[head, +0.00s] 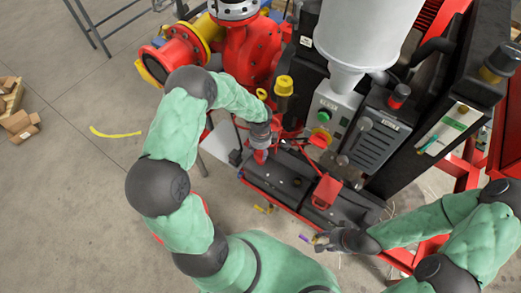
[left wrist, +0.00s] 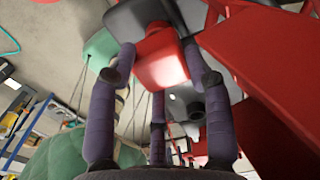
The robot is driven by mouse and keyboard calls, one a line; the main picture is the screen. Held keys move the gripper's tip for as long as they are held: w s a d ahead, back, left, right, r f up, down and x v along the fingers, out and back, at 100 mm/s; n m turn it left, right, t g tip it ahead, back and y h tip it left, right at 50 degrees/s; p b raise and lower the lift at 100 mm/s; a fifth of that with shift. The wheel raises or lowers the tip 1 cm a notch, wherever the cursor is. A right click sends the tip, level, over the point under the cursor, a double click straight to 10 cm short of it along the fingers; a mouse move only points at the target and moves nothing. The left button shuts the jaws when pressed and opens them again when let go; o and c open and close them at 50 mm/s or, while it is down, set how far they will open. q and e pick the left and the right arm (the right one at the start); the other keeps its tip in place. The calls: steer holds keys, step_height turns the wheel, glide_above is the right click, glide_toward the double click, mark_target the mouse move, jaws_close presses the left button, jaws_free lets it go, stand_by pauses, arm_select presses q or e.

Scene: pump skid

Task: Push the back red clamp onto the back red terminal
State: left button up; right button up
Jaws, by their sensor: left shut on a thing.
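My left gripper (head: 261,146) points down over the left end of the black battery area, beside the red pump. It is shut on a red clamp (head: 260,156), which sticks out below the fingers. In the left wrist view the purple fingers stand around the red clamp (left wrist: 161,58). The back red terminal is not clearly visible; I cannot tell whether the clamp touches it. Another red clamp (head: 326,190) sits further right on the black battery (head: 285,178). My right gripper (head: 316,239) is low, in front of the battery, and its finger opening is too small to judge.
The red pump (head: 252,52) stands close behind my left gripper. A control box (head: 329,119) with a green knob and a grey funnel-shaped vessel (head: 365,35) stand behind the battery. Red cables run near the clamp. The floor at left is mostly free.

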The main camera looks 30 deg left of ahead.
arm_select(q)
steer(key=shift+f+b, duration=0.4)
steer(key=shift+f, duration=0.2)
steer(key=o, duration=1.4)
step_height(320, 180, up, 12)
